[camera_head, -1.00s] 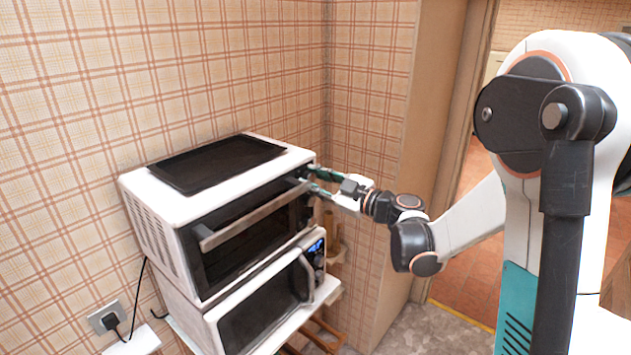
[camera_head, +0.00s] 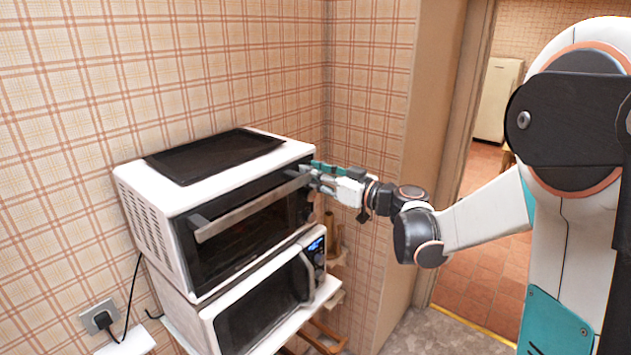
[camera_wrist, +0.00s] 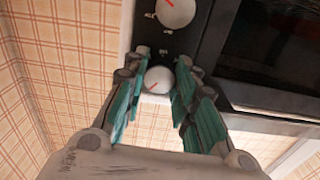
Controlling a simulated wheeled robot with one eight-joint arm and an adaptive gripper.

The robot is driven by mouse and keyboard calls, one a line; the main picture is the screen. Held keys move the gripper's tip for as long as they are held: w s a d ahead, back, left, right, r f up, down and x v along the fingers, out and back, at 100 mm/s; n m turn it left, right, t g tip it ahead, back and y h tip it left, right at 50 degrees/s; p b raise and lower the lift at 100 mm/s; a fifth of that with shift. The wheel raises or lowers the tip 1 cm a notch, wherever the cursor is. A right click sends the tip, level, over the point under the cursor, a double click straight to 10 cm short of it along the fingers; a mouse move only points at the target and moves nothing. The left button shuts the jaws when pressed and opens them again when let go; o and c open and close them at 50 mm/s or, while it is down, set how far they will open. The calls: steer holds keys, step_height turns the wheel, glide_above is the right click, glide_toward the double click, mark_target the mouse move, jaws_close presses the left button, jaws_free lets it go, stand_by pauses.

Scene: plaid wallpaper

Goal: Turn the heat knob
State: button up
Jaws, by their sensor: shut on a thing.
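A white toaster oven (camera_head: 150,185) stands against the wall, with its control panel at the right end of its front. In the wrist view, a round white knob (camera_wrist: 160,79) with a red mark sits on the black panel between the two fingers of my gripper (camera_wrist: 163,58). My gripper is shut on this knob. A second white knob (camera_wrist: 177,11) is partly cut off at the top of the wrist view. Which one is the heat knob I cannot tell.
The oven door handle (camera_head: 245,207) sticks out just left of my gripper. A microwave (camera_head: 215,325) is under the oven. A black tray (camera_head: 215,157) lies on top. A wall corner and doorway are to the right. A plugged cord (camera_head: 130,290) hangs at left.

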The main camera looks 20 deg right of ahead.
steer(key=m+b, duration=0.5)
steer(key=m, duration=1.4)
steer(key=shift+r, duration=0.1)
steer(key=shift+m, duration=0.4)
steer(key=o, duration=1.1)
steer(key=shift+c, duration=0.2)
steer(key=shift+s, duration=0.15)
